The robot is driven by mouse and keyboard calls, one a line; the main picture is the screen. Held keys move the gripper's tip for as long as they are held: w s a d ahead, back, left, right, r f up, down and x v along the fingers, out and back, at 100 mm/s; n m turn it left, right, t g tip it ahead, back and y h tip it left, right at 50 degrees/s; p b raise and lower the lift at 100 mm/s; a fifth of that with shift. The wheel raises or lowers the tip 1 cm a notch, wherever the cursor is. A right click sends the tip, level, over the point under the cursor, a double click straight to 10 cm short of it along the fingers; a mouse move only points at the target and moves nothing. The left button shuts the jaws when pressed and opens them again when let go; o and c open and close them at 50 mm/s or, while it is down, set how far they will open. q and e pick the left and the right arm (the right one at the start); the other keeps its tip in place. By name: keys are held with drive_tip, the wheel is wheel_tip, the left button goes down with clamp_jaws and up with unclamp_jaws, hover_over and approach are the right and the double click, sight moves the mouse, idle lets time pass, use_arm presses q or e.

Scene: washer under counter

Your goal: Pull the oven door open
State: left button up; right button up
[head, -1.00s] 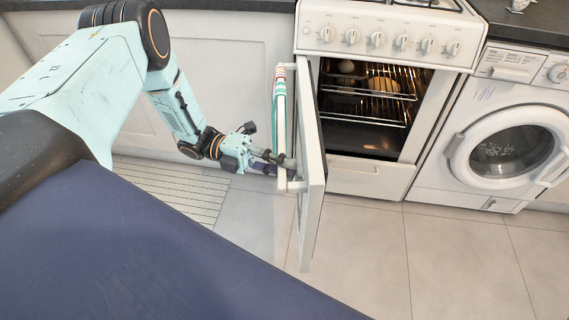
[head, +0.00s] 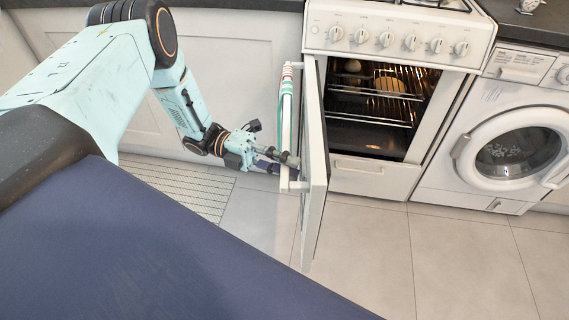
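The white oven door (head: 314,165) stands wide open, swung out to the left on its left side. Its long handle (head: 284,125) runs upright along the outer face, with a striped towel (head: 289,88) hanging at it. The oven (head: 380,105) is lit inside and shows wire racks with round items on them. My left gripper (head: 283,163) is at the lower part of the handle, its fingers reaching beside and partly behind it. Whether the fingers close on the handle is unclear. My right gripper is not in view.
A washing machine (head: 505,140) with a round door stands right of the oven. White cabinets (head: 225,60) line the left, behind my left arm. A ribbed mat (head: 180,190) lies on the floor. The tiled floor (head: 400,270) in front of the oven is clear.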

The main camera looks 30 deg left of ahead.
use_arm(q)
drive_tip(key=o, duration=0.3)
drive_tip(key=shift+a, duration=0.15)
drive_tip(key=s+a, duration=0.1)
drive_tip(key=a, duration=1)
drive_tip(key=shift+s+a, duration=0.25)
drive_tip(key=shift+a, duration=0.15)
